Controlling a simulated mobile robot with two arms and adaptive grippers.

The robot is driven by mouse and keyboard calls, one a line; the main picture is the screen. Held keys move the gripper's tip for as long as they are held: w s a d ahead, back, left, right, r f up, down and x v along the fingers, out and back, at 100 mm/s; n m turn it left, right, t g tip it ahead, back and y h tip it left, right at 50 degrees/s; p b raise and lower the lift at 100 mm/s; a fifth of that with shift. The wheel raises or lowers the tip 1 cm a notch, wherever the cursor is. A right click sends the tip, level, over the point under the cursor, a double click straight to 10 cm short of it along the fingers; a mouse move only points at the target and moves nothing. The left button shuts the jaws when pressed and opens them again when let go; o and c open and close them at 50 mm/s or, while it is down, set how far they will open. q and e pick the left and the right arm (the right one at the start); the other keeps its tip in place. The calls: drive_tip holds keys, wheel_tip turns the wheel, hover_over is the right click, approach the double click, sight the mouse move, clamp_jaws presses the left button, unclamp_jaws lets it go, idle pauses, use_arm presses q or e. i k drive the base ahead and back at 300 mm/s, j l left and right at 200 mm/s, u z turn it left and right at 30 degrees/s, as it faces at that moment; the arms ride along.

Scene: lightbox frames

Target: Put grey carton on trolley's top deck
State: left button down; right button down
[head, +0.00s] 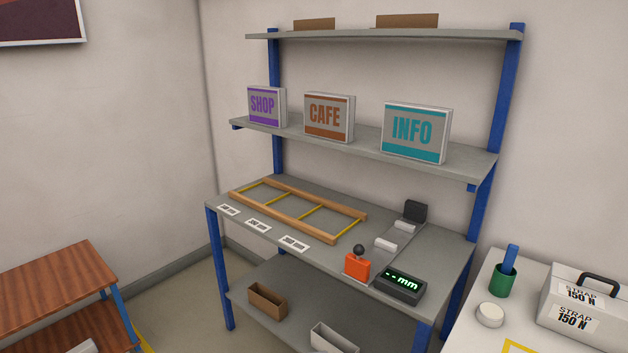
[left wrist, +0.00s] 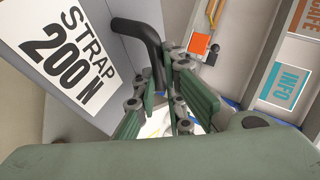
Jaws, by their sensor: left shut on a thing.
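In the left wrist view my left gripper (left wrist: 172,92) is shut on the black handle (left wrist: 138,32) of a grey case (left wrist: 100,50) labelled STRAP 200 N. The case fills the upper left and looks tilted; its far side is hidden. A two-level unit with brown wood decks and blue legs, possibly the trolley (head: 50,280), stands at the left of the head view; no wheels show. A light grey open box (head: 333,340) on the bench's lower shelf may be the grey carton; the bottom edge cuts it off. Neither gripper shows in the head view.
The bench (head: 285,215) carries a wooden frame (head: 300,205), an orange block (head: 357,266) and a gauge (head: 400,286). A brown box (head: 267,300) lies below. A white table (head: 470,325) at right holds a STRAP 150 N case (head: 590,305) and a green cup (head: 503,281).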

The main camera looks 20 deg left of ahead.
sight(55, 281)
drive_tip(key=i+j+u, duration=0.25)
drive_tip(key=u, duration=0.2)
drive_tip(key=i+j+u, duration=0.3)
drive_tip(key=u, duration=0.15)
drive_tip(key=i+j+u, duration=0.15)
drive_tip(key=i+u, duration=0.55)
drive_tip(key=i, duration=0.35)
drive_tip(key=i+l+u, duration=0.1)
drive_tip(key=i+u, duration=0.2)
drive_tip(key=i, duration=0.35)
drive_tip(key=i+l+u, duration=0.2)
drive_tip(key=i+u, duration=0.15)
drive_tip(key=i+l+u, duration=0.35)
drive_tip(key=i, duration=0.15)
drive_tip(key=i+l+u, duration=0.4)
